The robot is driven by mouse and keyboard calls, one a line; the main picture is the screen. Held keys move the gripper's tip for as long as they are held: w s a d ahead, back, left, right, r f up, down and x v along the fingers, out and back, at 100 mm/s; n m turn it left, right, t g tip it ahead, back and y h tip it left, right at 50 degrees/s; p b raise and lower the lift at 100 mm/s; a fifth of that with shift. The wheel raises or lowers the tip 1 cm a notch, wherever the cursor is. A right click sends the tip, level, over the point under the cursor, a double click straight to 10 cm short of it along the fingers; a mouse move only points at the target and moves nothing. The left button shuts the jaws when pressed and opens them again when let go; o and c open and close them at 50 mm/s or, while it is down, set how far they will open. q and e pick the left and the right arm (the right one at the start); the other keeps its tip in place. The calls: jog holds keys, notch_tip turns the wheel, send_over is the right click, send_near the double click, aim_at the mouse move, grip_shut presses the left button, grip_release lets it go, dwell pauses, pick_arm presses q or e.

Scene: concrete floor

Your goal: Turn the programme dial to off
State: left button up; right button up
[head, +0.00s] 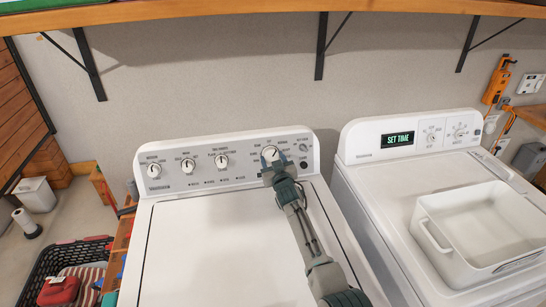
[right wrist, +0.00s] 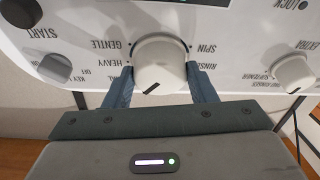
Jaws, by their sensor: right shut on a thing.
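The programme dial (head: 271,153) is the large white knob at the right of the left-hand machine's control panel (head: 239,167). My right gripper (head: 279,171) reaches up to it over the lid and is shut on it. In the right wrist view the panel is upside down, and the dial (right wrist: 160,64) sits between the two blue-grey fingers (right wrist: 162,86). A dark mark on the dial points down and slightly left there. Labels such as SPIN, GENTLE and HEAVY surround it; those nearest the gripper are partly hidden. My left gripper is not in view.
Three smaller knobs (head: 222,161) sit left of the dial. A second white machine (head: 382,200) with a SET TIME display stands at right, with a white tub (head: 437,240) on it. A wooden shelf (head: 200,14) runs above. A black basket (head: 42,272) stands at lower left.

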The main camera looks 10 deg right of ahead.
jog(key=n+p, duration=0.1)
jog(key=p, duration=0.1)
jog(key=n+p, duration=0.2)
jog(key=p, duration=0.1)
jog(key=shift+d+r+y, duration=0.1)
jog(key=shift+r+y, duration=0.25)
jog(key=shift+y, duration=0.05)
jog(key=shift+f+n+g+p, duration=0.1)
jog(key=shift+n+g+p, duration=0.25)
jog(key=shift+n, duration=0.15)
jog(key=shift+f+n+y, duration=0.15)
jog(key=shift+n+y, duration=0.35)
jog(key=shift+n, duration=0.4)
jog(key=shift+n+g+y, duration=0.25)
jog(key=shift+n+y, duration=0.15)
jog(key=shift+n, duration=0.9)
jog(key=o, duration=1)
jog(key=shift+d, duration=0.1)
jog(key=v, duration=1)
jog(key=shift+s, duration=0.35)
